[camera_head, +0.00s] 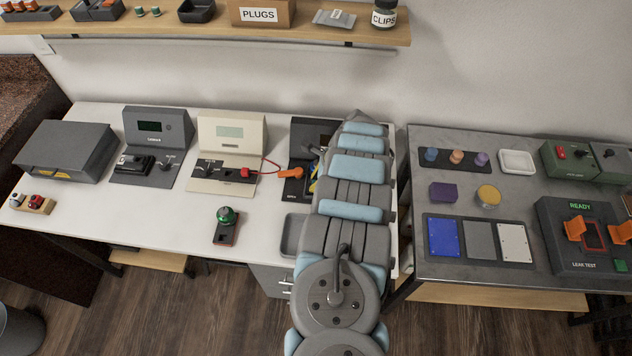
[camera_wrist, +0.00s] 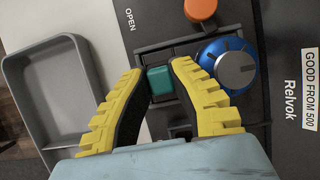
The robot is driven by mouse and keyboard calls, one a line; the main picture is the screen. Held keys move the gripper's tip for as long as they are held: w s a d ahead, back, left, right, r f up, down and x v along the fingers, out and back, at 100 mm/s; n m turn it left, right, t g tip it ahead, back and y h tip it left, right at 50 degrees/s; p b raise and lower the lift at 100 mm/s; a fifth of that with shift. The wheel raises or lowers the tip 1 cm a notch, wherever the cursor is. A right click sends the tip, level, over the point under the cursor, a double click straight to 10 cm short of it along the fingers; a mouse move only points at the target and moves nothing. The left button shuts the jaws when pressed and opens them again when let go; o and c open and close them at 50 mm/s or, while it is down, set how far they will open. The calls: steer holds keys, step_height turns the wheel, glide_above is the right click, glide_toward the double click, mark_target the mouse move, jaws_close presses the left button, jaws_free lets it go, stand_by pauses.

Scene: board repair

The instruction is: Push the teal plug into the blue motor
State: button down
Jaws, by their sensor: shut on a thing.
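The teal plug (camera_wrist: 160,80) shows in the wrist view between the two yellow fingers of my gripper (camera_wrist: 158,74), which is shut on it. The blue motor (camera_wrist: 228,63), round with a grey end face, sits in a dark fixture just right of the plug. The right fingertip is close beside the motor; I cannot tell if they touch. Whether the plug touches the motor is hidden by that finger.
An orange knob (camera_wrist: 200,9) stands above the motor on the dark Relvok panel (camera_wrist: 275,115). A grey tray (camera_wrist: 62,62) lies to the left. In the head view, test devices, including a cream one (camera_head: 232,137), stand left of my arm on the white table (camera_head: 130,218).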

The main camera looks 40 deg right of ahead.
steer(key=shift+f, duration=0.3)
stand_by(0.5)
steer(key=c, duration=0.9)
jaws_free()
steer(key=shift+a, duration=0.1)
steer(key=shift+r, duration=0.25)
steer(key=shift+r+p, duration=0.3)
steer(key=shift+r, duration=0.75)
steer(key=shift+w+d+r, duration=0.15)
steer(key=shift+d+r, duration=0.05)
steer(key=shift+r, duration=0.2)
steer(key=shift+r, duration=0.1)
